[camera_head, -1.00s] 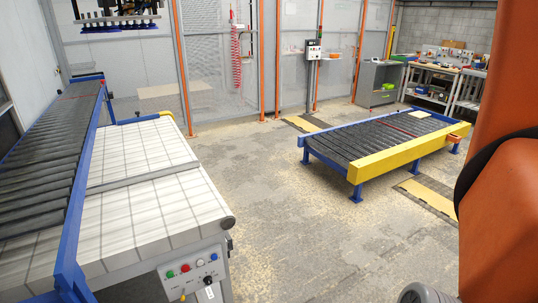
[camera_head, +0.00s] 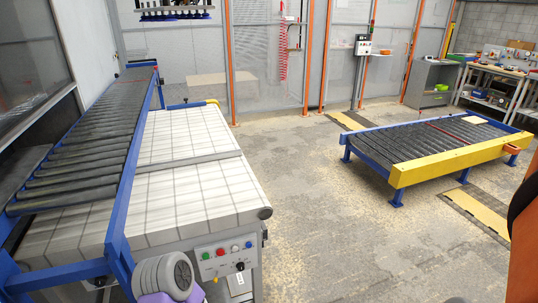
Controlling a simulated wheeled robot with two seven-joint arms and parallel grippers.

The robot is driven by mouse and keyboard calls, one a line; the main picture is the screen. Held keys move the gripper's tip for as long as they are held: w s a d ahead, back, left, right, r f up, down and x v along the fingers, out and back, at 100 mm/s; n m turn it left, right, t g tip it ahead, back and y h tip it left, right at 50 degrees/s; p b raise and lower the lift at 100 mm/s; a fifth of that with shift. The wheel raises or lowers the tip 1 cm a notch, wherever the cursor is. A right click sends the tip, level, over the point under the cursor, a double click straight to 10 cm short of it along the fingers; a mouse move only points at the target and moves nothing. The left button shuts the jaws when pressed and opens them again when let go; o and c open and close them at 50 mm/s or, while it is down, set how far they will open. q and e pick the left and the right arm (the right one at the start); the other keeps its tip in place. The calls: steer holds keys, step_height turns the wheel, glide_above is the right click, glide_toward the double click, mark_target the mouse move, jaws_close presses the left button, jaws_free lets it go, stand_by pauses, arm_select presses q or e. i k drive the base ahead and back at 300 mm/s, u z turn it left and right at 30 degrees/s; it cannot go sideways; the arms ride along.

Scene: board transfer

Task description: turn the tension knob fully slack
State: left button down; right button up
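The grey control panel (camera_head: 226,258) is on the near end of the white-topped conveyor. It carries a row of green, red, white and blue buttons. A small black knob (camera_head: 240,266) sits below the buttons, above a white tag (camera_head: 238,283). Which control is the tension knob, and its setting, are too small to tell. A grey and purple rounded part, likely my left arm, stands in front of the panel's lower left and hides some of it. Neither gripper's fingers are in view.
The white gridded conveyor (camera_head: 195,158) and a roller conveyor (camera_head: 75,140) fill the left. A low roller table with a yellow beam (camera_head: 455,162) stands at right. Concrete floor (camera_head: 325,190) between them is open. A large orange and black shape is at the right edge.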

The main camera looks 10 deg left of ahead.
mark_target(100, 281)
steer(key=u, duration=1.6)
steer(key=k, duration=0.35)
steer(key=u, duration=1.05)
steer(key=i, duration=0.9)
steer(key=z, duration=0.45)
